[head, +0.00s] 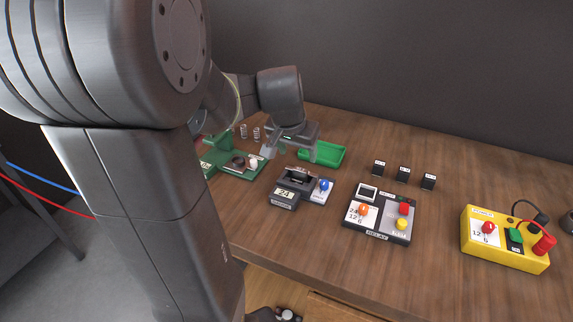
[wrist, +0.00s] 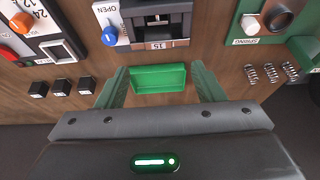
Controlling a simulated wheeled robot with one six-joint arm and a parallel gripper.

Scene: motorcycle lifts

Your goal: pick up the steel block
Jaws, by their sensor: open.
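I cannot pick out a steel block for certain in either view. My gripper (head: 291,150) is open and empty above the back left of the bench. In the wrist view its two fingers (wrist: 160,70) stand wide apart, one on each side of the green tray (wrist: 158,88) as seen from above. The tray (head: 334,154) looks empty. Three small dark blocks with white labels stand in a row on the bench, the middle one (head: 403,174) among them; they also show left of my gripper in the wrist view (wrist: 61,87).
A grey device (head: 286,196) with a blue knob, a relay box (head: 378,232) and a yellow box (head: 504,250) stand along the front. A green spring fixture (head: 236,168) and several springs (wrist: 270,73) are beside the tray. Bare wood lies around the dark blocks.

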